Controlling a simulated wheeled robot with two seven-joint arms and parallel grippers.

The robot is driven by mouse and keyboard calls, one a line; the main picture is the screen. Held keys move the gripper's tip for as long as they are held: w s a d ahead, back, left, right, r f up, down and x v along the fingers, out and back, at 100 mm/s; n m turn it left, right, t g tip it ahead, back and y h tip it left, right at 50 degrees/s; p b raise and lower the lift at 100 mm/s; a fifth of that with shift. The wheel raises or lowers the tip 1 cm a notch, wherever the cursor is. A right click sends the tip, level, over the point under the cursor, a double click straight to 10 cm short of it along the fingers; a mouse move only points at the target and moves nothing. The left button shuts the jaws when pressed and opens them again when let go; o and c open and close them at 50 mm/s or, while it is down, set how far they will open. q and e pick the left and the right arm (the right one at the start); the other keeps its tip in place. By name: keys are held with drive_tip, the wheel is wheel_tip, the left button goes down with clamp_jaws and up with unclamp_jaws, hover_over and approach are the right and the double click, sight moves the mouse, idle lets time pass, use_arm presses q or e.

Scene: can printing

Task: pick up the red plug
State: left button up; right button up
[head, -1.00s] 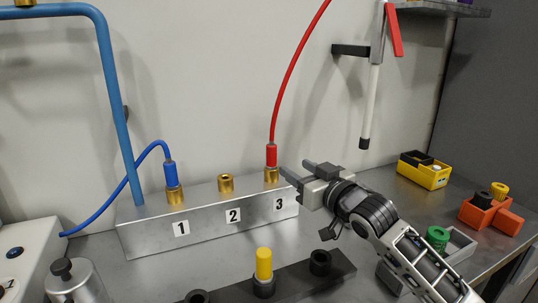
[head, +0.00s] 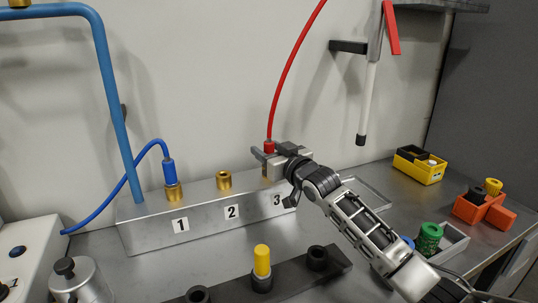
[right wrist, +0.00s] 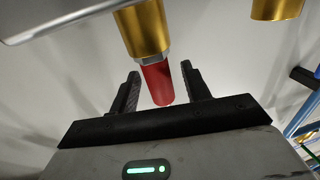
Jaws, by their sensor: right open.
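The red plug (head: 269,146) stands at position 3 on the metal block (head: 150,229), with a red hose rising from it. In the head view my right gripper (head: 263,158) is at the plug and hides most of it. In the right wrist view the red plug (right wrist: 158,83) sits in a brass socket (right wrist: 145,32) and lies between the two open fingers (right wrist: 160,85), with a gap visible on each side. The right gripper is open and empty. My left gripper is not in view.
A blue plug (head: 169,173) stands at position 1, and an empty brass socket (head: 224,180) is at position 2. A dark strip with a yellow peg (head: 262,262) lies in front. Yellow (head: 427,170) and orange (head: 470,210) boxes stand to the right.

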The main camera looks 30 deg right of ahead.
clamp_jaws()
